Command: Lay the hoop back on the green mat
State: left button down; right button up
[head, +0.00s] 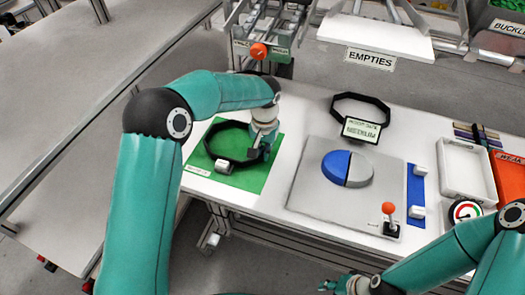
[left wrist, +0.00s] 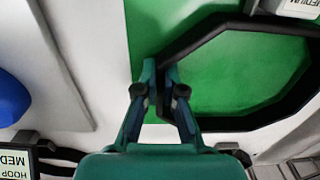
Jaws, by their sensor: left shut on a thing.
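The black, many-sided hoop (head: 229,123) with a white tag is over the green mat (head: 250,183) at the left of the table. My left gripper (head: 257,153) is shut on the hoop's right side. In the left wrist view, the fingers (left wrist: 163,82) pinch the rim of the hoop (left wrist: 196,38), and green mat (left wrist: 225,75) shows through its opening. I cannot tell whether the hoop touches the mat or hangs slightly above it. My right gripper (head: 350,285) is at the bottom edge, low and partly cut off; its jaws are unclear.
A second black hoop (head: 362,97) with a "MEDIUM" sign (head: 361,130) lies at the back. A grey board (head: 312,190) bears a blue and grey disc (head: 347,169) and an orange-knobbed lever (head: 389,209). A white tray (head: 467,167) stands at right.

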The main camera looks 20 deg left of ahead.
pick_arm(q)
jog(key=shift+f, duration=0.2)
jog(key=c, duration=1.2)
grip_release()
